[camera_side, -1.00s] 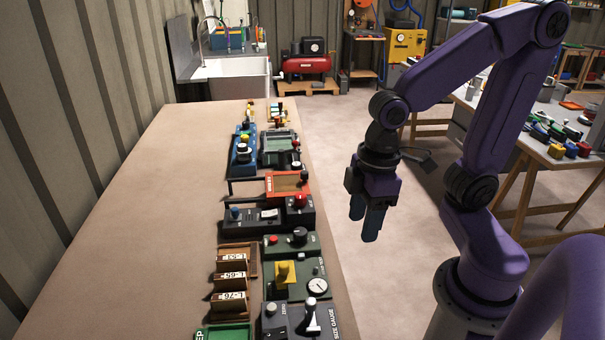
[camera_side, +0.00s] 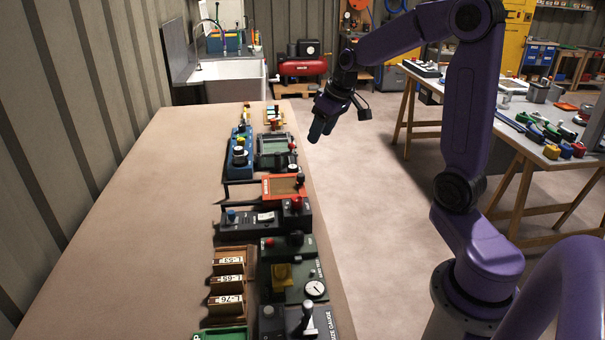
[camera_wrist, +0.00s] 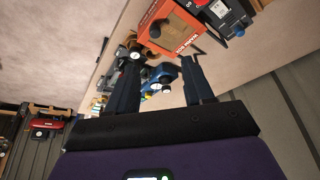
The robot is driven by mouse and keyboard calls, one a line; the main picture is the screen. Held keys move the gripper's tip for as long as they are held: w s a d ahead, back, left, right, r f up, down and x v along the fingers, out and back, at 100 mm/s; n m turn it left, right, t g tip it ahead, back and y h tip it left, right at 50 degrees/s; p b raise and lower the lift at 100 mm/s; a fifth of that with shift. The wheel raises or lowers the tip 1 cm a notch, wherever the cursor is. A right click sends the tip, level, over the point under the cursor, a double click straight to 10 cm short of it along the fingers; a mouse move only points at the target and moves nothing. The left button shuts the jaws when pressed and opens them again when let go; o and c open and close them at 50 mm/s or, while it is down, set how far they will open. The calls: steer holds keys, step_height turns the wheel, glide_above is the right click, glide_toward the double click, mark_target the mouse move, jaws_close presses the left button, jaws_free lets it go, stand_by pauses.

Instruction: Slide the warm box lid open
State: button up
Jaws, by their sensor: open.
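The warm box is an orange-red case (camera_side: 268,188) with a brown panel (camera_side: 284,186) on top, lying midway along the bench. A dark knob (camera_side: 300,179) stands at its right end. I cannot tell whether the lid is shut. In the wrist view the orange box (camera_wrist: 160,40) is at the top, beyond the fingertips, with lettering on its edge and the brown panel (camera_wrist: 174,32). My gripper (camera_side: 318,131) is open and empty, tilted, above the floor off the bench's right edge and farther back than the box. Its two fingers also show in the wrist view (camera_wrist: 160,62).
A black switch unit (camera_side: 262,218) stands in front of the box. A grey-green device (camera_side: 274,146) and a blue unit (camera_side: 239,152) stand behind it. The bench's left side (camera_side: 150,220) is clear. A second table (camera_side: 515,110) is at right.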

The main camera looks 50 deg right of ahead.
glide_toward(301, 175)
steer(key=x, duration=0.9)
steer(key=shift+d, duration=0.1)
stand_by(0.4)
jaws_close()
